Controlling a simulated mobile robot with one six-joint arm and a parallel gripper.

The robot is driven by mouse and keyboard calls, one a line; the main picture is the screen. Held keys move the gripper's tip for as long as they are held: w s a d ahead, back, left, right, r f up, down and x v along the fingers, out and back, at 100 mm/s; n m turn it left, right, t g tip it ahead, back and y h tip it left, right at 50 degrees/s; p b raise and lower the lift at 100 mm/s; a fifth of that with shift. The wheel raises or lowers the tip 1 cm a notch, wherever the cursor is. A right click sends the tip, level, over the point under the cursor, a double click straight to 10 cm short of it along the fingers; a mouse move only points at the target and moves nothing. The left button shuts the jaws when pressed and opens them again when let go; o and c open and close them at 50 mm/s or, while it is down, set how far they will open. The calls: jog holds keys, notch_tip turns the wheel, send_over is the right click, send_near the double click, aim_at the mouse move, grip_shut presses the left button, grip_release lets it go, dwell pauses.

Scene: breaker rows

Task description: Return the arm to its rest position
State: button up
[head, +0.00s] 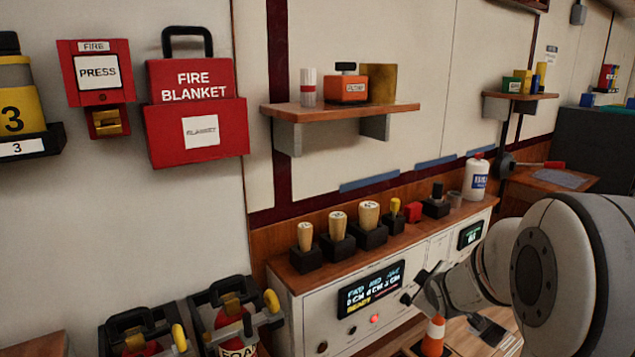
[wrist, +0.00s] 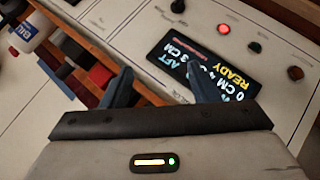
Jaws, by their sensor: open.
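My gripper (head: 422,292) is in front of the white control console (head: 325,318), near the right end of its lit display (head: 370,289). In the wrist view my gripper (wrist: 155,85) has its two dark fingers spread apart with nothing between them. The display (wrist: 210,60) lies just beyond the fingers there and reads READY. My arm comes in from the right side of the head view. I cannot tell whether a fingertip touches the console.
Stamp-like wooden handles (head: 338,222) and a white bottle (head: 477,177) stand on the console top. An orange-and-white cone (head: 434,335) is below my gripper. A wall shelf (head: 340,112) holds boxes. A red fire blanket box (head: 197,130) hangs at left.

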jog(key=s+a+r+m+g+p, duration=0.2)
jog(key=s+a+r+m+p, duration=0.1)
jog(key=s, duration=0.6)
jog(key=s+a+r+m+g+y+p, duration=0.1)
jog(key=s+a+r+m+g+p, duration=0.2)
jog(key=s+r+p, duration=0.3)
jog(key=s+a+r+m+g+p, duration=0.3)
jog(key=s+r, duration=0.5)
jog(key=s, duration=0.5)
jog(key=shift+a+r+m+y+p, duration=0.3)
jog(key=shift+a+p, duration=0.4)
jog(key=shift+p, duration=0.15)
